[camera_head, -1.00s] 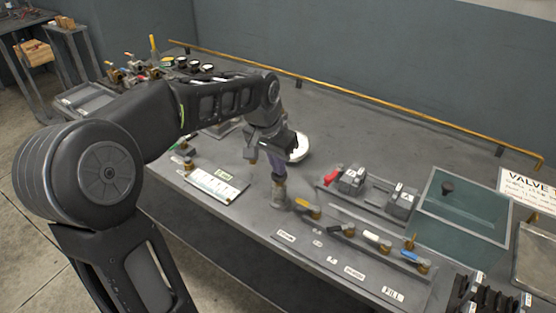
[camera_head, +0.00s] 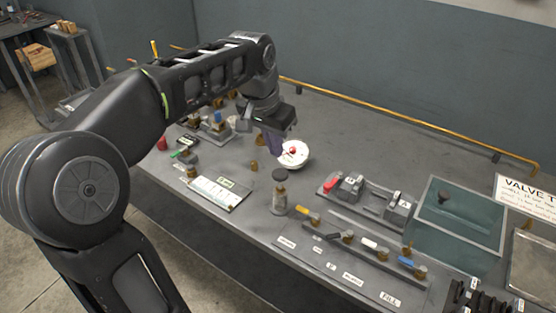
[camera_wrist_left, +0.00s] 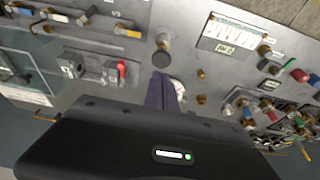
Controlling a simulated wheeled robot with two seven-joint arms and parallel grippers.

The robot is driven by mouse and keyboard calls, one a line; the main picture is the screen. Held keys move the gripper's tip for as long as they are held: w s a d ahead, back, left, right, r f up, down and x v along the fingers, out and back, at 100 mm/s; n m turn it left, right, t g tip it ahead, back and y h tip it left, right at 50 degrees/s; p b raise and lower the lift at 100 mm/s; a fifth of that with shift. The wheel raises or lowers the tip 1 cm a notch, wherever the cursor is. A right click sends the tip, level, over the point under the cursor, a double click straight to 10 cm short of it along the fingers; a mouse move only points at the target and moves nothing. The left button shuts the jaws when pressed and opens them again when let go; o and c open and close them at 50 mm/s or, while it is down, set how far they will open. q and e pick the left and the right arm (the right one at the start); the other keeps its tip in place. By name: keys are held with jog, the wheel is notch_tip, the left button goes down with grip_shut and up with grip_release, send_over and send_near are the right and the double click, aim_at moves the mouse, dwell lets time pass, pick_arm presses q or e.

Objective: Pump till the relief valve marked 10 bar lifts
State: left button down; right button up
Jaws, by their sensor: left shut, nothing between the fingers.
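My left gripper (camera_head: 272,150) is shut and empty, pointing down over the bench beside a white round gauge (camera_head: 296,155) with a red mark. Its purple fingers also show in the left wrist view (camera_wrist_left: 163,93). A post with a dark round cap (camera_head: 280,175) stands upright in front of the gripper, apart from it; it also shows in the left wrist view (camera_wrist_left: 162,58). A small brass fitting (camera_head: 253,166) stands to the left. Several coloured valves stand behind left; I cannot read a 10 bar mark on any. My right gripper is out of view.
A white chart plate (camera_head: 220,193) lies left of the post. A row of coloured levers (camera_head: 370,245) lies front right, with a red-handled block (camera_head: 332,183) behind it. A teal-topped box (camera_head: 460,215) stands at right. The bench's back middle is clear.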

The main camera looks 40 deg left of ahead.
pick_arm(q)
jog(key=shift+v, duration=2.05)
